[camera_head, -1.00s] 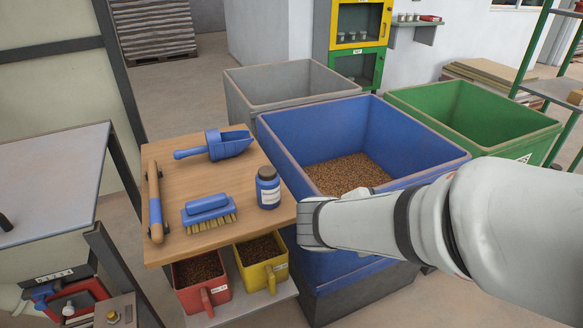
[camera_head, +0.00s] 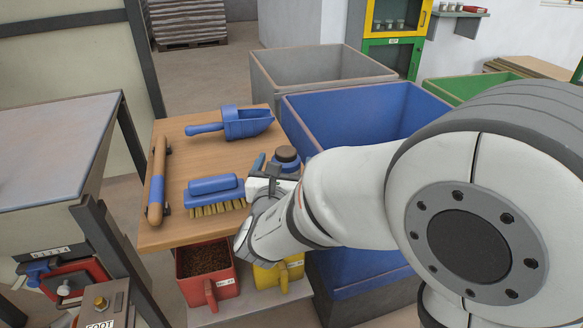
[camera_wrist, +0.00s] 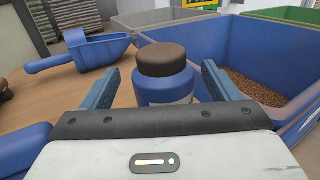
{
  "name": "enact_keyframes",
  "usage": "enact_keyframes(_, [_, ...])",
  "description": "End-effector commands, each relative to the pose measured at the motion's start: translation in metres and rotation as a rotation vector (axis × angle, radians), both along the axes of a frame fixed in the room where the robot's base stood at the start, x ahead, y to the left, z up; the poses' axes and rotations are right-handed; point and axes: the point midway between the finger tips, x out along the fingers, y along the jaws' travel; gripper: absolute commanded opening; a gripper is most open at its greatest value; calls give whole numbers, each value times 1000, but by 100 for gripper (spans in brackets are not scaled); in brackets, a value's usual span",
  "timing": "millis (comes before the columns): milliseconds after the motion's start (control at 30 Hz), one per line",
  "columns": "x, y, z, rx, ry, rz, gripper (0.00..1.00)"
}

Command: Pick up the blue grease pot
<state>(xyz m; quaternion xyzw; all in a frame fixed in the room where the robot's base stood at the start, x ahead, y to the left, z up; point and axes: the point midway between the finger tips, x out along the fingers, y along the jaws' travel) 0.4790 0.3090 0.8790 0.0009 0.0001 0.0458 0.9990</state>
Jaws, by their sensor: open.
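The blue grease pot (camera_wrist: 165,79) has a dark brown lid and stands upright on the wooden table top. In the wrist view it sits between my two open fingers, with a gap on each side. In the head view only its lid and upper part (camera_head: 286,158) show, because my gripper and wrist cover the rest. My gripper (camera_wrist: 165,88) is open, low over the table, with its blue-padded fingers on either side of the pot. It also shows in the head view (camera_head: 273,165), at the table's right edge.
A blue brush (camera_head: 214,190) lies close left of my gripper, a blue scoop (camera_head: 240,122) behind, and a wooden-handled tool (camera_head: 157,182) at the left. The blue bin (camera_head: 345,112) stands right of the table. Red (camera_head: 207,275) and yellow (camera_head: 290,272) containers sit below.

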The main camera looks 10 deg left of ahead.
Motion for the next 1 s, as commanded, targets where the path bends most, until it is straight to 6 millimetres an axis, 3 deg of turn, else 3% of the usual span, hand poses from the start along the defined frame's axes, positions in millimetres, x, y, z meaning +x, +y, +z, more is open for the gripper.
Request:
enact_keyframes(200, [30,-2,-2,1,0,-8,83])
enact_keyframes(467, [33,-2,-2,1,1,-8,83])
enact_keyframes(1000, [33,-2,-2,1,1,-9,39])
